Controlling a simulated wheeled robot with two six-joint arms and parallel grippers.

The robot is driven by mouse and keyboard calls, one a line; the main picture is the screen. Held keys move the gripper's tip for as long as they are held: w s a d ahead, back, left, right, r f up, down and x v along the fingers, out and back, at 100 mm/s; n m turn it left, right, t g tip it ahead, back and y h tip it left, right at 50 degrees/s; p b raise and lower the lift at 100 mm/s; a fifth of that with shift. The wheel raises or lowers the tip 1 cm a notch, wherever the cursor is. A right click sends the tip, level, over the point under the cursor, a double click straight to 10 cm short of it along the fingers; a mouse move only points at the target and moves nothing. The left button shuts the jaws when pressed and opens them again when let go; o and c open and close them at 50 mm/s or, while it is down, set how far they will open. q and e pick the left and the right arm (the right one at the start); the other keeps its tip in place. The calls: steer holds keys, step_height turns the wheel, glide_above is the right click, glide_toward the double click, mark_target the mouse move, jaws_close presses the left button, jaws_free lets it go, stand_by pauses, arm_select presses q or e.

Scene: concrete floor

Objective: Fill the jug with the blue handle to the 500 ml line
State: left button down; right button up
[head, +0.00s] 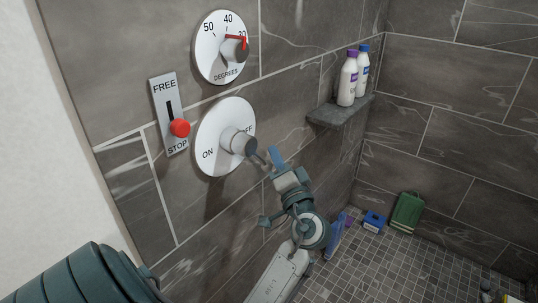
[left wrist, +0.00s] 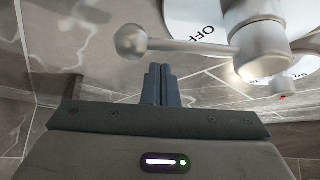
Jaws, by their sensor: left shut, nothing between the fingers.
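The jug with the blue handle cannot be made out in either view. A round valve plate (head: 212,158) marked ON and OFF is on the tiled wall. Its grey knob (head: 239,143) carries a lever that points toward the lower right, on the OFF side. In the left wrist view the lever (left wrist: 185,46) ends in a ball. My left gripper (head: 275,157) is shut and empty. Its fingertips (left wrist: 160,72) are close to the lever, just below it in the wrist view; I cannot tell whether they touch. My right gripper is in neither view.
A temperature dial (head: 208,62) has its red pointer near 30. A FREE/STOP slider plate (head: 160,96) has its red knob (head: 180,128) near STOP. Two bottles (head: 347,82) stand on a corner shelf (head: 338,112). A blue box (head: 373,222) and a green item (head: 407,213) are on the floor.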

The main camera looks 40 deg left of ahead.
mark_target(262, 162)
arm_select(q)
steer(key=s, duration=0.2)
steer(key=shift+s+d, duration=0.1)
steer(key=shift+s, duration=0.2)
steer(key=shift+m+p, duration=0.3)
steer(key=shift+p, duration=0.15)
steer(key=shift+s+f+m+t+h+p, duration=0.35)
steer(key=shift+m+h+p, duration=0.25)
steer(key=shift+m+p, duration=0.4)
steer(key=shift+s+d+f+m+h+p, duration=0.1)
steer(key=shift+s+f+m+h+p, duration=0.3)
steer(key=shift+p, duration=0.2)
steer(key=shift+w, duration=0.1)
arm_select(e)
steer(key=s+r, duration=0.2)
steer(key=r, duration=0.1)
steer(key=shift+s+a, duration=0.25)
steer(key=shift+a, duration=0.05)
